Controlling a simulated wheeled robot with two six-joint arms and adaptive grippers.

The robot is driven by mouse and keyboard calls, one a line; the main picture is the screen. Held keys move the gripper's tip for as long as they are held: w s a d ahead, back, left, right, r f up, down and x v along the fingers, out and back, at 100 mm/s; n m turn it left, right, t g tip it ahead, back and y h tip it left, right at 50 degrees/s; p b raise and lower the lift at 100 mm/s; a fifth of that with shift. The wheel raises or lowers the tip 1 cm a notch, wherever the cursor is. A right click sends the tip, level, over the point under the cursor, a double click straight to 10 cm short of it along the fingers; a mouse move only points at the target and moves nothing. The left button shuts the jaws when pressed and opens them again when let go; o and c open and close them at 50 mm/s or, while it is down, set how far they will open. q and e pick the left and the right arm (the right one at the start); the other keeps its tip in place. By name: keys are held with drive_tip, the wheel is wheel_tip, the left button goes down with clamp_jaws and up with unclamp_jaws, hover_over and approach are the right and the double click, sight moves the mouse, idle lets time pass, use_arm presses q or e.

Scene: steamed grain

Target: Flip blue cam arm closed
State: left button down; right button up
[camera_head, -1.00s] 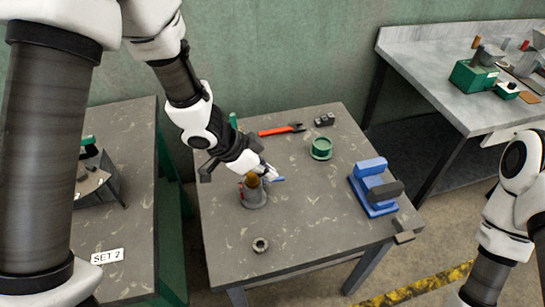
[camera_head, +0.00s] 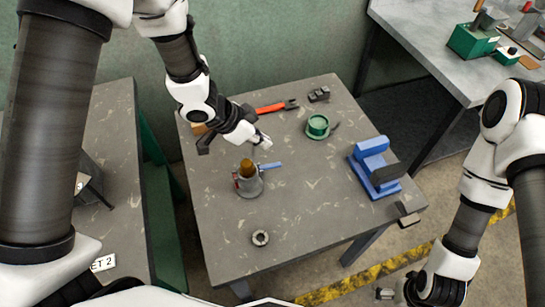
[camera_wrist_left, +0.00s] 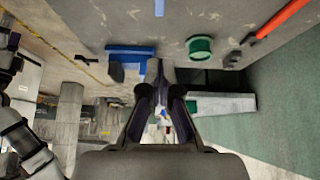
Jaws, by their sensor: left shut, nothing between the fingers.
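A grey coupling (camera_head: 248,187) with a brown plug (camera_head: 246,168) in its top stands upright on the grey table. Its blue cam arm (camera_head: 270,165) sticks out to the right, roughly level. A red arm (camera_head: 236,182) sits against its left side. My left gripper (camera_head: 264,142) is shut and empty, just behind the blue arm and apart from it in the head view. In the left wrist view, my gripper's fingers (camera_wrist_left: 160,84) show, and a blue strip at the top edge looks like the cam arm (camera_wrist_left: 160,8). My right gripper (camera_head: 387,293) is at the bottom edge; its jaws are unclear.
A grey ring (camera_head: 260,238) lies in front of the coupling. A blue fixture (camera_head: 374,170) stands right, a green round part (camera_head: 318,125) behind. A red-handled tool (camera_head: 274,107) and a small dark block (camera_head: 319,94) lie at the back. Table room between coupling and fixture is clear.

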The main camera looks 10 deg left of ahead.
use_arm(q)
hover_over(273, 164)
drive_tip(key=f, duration=0.3)
drive_tip(key=d+f, duration=0.1)
drive_tip(key=shift+w+f, duration=0.15)
drive_tip(key=shift+f, duration=0.25)
drive_tip(key=f, duration=0.2)
drive_tip(key=a+f, duration=0.1)
drive_tip(key=f, duration=0.1)
drive_tip(key=shift+p, duration=0.4)
drive_tip(key=shift+d, duration=0.1)
